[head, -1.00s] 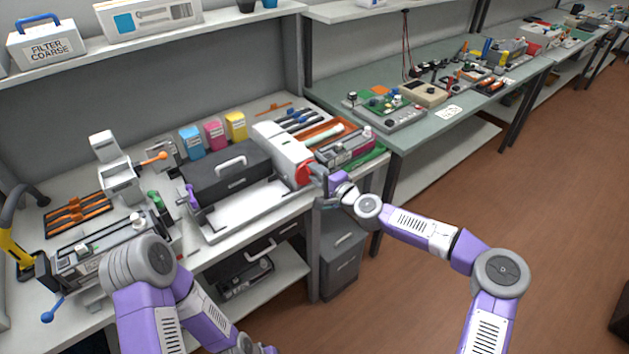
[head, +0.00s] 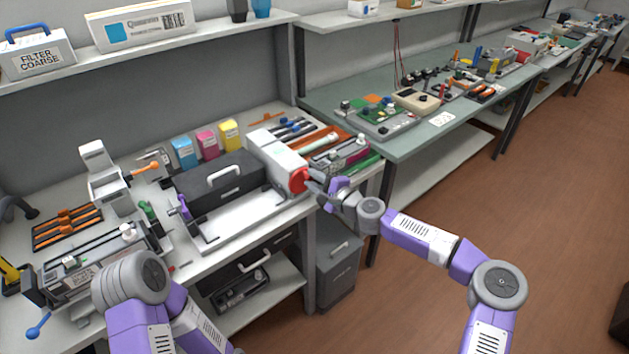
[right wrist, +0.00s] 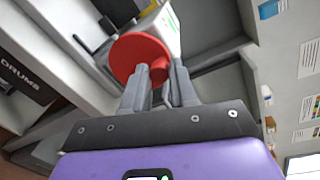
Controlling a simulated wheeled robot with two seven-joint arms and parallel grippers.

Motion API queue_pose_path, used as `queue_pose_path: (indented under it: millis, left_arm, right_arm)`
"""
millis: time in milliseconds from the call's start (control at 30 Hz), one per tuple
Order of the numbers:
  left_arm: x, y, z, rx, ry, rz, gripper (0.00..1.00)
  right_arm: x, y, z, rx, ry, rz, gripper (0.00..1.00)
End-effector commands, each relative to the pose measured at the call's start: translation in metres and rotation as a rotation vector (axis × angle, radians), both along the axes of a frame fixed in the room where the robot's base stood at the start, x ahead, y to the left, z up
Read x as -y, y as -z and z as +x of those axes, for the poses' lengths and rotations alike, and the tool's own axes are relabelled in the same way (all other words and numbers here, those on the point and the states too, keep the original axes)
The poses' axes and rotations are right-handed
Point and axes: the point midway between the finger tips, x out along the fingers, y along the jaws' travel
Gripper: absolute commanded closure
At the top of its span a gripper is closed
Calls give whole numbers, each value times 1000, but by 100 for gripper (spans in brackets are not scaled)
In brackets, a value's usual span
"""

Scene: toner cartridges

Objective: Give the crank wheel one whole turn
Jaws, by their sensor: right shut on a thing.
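The crank wheel is a red disk (head: 299,180) on the right end of a white machine housing (head: 276,158). It also shows in the right wrist view (right wrist: 135,52), with a red knob (right wrist: 158,72) standing out from its face. My right gripper (head: 312,186) is at the wheel's outer side. In the right wrist view its two grey fingers (right wrist: 155,78) are shut on the knob, which is partly hidden between them. My left arm shows at the lower left of the head view, but its gripper is out of view.
A black cartridge (head: 221,180) with a white handle lies left of the housing. Cyan, magenta and yellow boxes (head: 206,144) stand behind it. A drawer cabinet (head: 339,270) stands below the wheel end. Open floor (head: 410,300) lies to the right.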

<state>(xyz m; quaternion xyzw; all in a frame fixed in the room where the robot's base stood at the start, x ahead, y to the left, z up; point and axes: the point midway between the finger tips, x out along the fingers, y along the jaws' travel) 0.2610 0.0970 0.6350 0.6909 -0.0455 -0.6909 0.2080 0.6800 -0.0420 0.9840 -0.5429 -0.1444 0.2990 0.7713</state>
Motion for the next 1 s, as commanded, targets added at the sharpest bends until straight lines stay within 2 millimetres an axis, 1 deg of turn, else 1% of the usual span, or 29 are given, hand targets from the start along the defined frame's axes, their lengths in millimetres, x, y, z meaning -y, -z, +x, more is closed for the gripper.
queue_pose_path:
  millis: [133, 167, 300, 567, 667, 767, 1000]
  left_arm:
    - [0, 0, 0, 0, 0, 0, 77]
    - [0, 0, 0, 0, 0, 0, 77]
    - [0, 0, 0, 0, 0, 0, 77]
    - [0, 0, 0, 0, 0, 0, 77]
    - [0, 0, 0, 0, 0, 0, 77]
    - [0, -1, 0, 0, 0, 0, 77]
    - [0, -5, 0, 0, 0, 0, 77]
  right_arm:
    - [0, 0, 0, 1, 2, -1, 100]
    - [0, 0, 0, 1, 2, -1, 69]
    - [0, 0, 0, 1, 1, -1, 48]
    - [1, 0, 0, 1, 1, -2, 48]
    - [4, 0, -3, 1, 2, -2, 48]
    - [11, -1, -12, 0, 2, -1, 48]
    - [35, -5, -42, 1, 3, -2, 48]
